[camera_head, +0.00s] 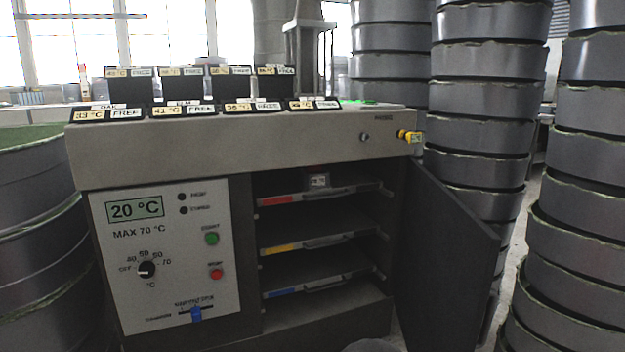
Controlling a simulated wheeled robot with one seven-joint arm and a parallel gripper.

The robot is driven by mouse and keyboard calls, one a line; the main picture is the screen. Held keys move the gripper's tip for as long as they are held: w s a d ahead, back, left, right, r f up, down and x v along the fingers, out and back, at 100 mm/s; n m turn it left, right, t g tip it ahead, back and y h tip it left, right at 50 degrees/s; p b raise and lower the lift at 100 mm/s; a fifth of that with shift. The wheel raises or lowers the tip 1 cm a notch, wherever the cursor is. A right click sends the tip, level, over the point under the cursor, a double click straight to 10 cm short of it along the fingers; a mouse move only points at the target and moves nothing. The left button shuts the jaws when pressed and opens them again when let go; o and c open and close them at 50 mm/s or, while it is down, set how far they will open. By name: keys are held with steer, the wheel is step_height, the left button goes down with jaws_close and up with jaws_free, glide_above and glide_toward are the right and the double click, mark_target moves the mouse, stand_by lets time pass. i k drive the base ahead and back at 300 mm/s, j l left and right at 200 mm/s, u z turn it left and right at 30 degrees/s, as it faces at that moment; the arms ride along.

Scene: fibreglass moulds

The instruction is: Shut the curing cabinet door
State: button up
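The curing cabinet (240,150) stands in front of me, a grey box with a white control panel (165,255) on its left part. Its dark door (445,255) is on the right side of the opening and stands wide open, swung out to the right and toward me. Inside the opening are shelves or trays with a red mark (275,201), a yellow mark (280,248) and a blue mark (282,293). A small labelled item (319,181) sits on the top shelf. My gripper is not in view.
Tall stacks of grey round moulds stand close behind the door (485,110) and at the right edge (590,190). More moulds (35,210) stand at the left. Dark blocks with temperature and FREE labels (130,90) line the cabinet top. A rounded grey shape shows at the bottom centre.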

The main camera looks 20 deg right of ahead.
mark_target(448, 257)
steer(key=z, duration=0.45)
steer(key=l+z, duration=0.1)
steer(key=z, duration=0.4)
steer(key=l+z, duration=0.1)
steer(key=z, duration=0.8)
steer(key=l+z, duration=0.15)
steer(key=z, duration=0.35)
steer(key=l+z, duration=0.1)
steer(key=z, duration=0.35)
steer(key=i+l+z, duration=0.1)
steer(key=z, duration=0.45)
steer(key=i+u, duration=0.45)
steer(key=u, duration=0.2)
steer(key=i+j+u, duration=0.1)
steer(key=u, duration=0.35)
steer(key=i+u, duration=0.2)
steer(key=u, duration=0.25)
steer(key=i+u, duration=0.15)
steer(key=u, duration=0.25)
steer(key=i+l+u, duration=0.15)
steer(key=u, duration=0.3)
steer(key=i+l+u, duration=0.15)
steer(key=u, duration=0.3)
steer(key=l+u, duration=0.1)
steer(key=u, duration=0.4)
steer(key=k+j, duration=0.1)
steer(key=k, duration=0.25)
steer(key=k+j, duration=0.1)
steer(key=k, duration=0.25)
